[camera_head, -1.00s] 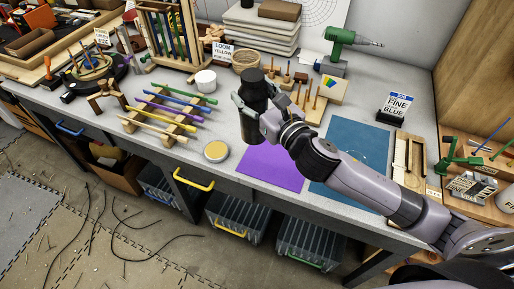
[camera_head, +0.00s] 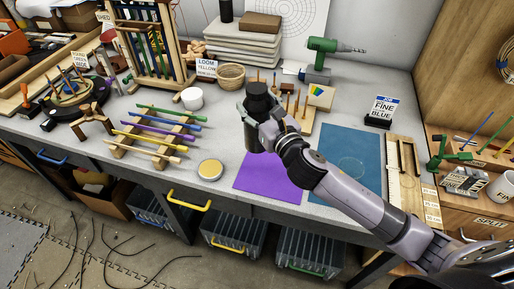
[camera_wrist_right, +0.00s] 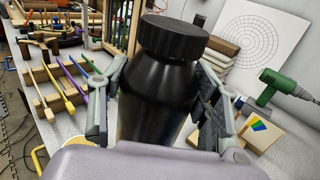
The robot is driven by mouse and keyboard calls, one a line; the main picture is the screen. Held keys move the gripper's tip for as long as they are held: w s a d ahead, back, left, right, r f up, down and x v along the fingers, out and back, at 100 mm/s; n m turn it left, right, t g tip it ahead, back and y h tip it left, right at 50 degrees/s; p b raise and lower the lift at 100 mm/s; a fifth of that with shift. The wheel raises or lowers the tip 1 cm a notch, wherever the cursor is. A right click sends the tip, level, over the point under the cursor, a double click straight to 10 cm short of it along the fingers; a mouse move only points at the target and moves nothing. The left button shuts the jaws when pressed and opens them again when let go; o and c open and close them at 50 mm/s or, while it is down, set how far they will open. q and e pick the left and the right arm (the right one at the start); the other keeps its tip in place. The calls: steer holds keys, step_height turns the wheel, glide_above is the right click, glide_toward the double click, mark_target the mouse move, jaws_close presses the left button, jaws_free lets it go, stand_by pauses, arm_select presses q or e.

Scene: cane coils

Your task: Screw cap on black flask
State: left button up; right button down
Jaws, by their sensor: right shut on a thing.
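My right gripper (camera_head: 262,127) is shut around the body of the black flask (camera_wrist_right: 155,105), with a finger on each side in the right wrist view. The flask is roughly upright at the back edge of the purple mat (camera_head: 268,178) in the head view. I cannot tell whether its base touches the table. A ribbed black cap (camera_wrist_right: 172,38) sits on top of the flask and also shows in the head view (camera_head: 257,88). How tightly it is seated cannot be seen. My left gripper is not in view.
A yellow-topped round tin (camera_head: 210,170) is left of the purple mat. A rack of coloured rods (camera_head: 155,130) and a white cup (camera_head: 192,98) are farther left. A blue mat (camera_head: 350,150), wooden peg block (camera_head: 292,108) and green drill (camera_head: 325,48) are to the right.

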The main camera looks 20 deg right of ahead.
mark_target(258, 143)
step_height(258, 143, down, 8)
steer(key=shift+f+b, duration=0.15)
steer(key=shift+b, duration=0.55)
steer(key=shift+f, duration=0.55)
steer(key=shift+f+b, duration=0.6)
steer(key=shift+f, duration=1.3)
steer(key=shift+f, duration=0.2)
steer(key=c, duration=1)
jaws_free()
steer(key=o, duration=0.4)
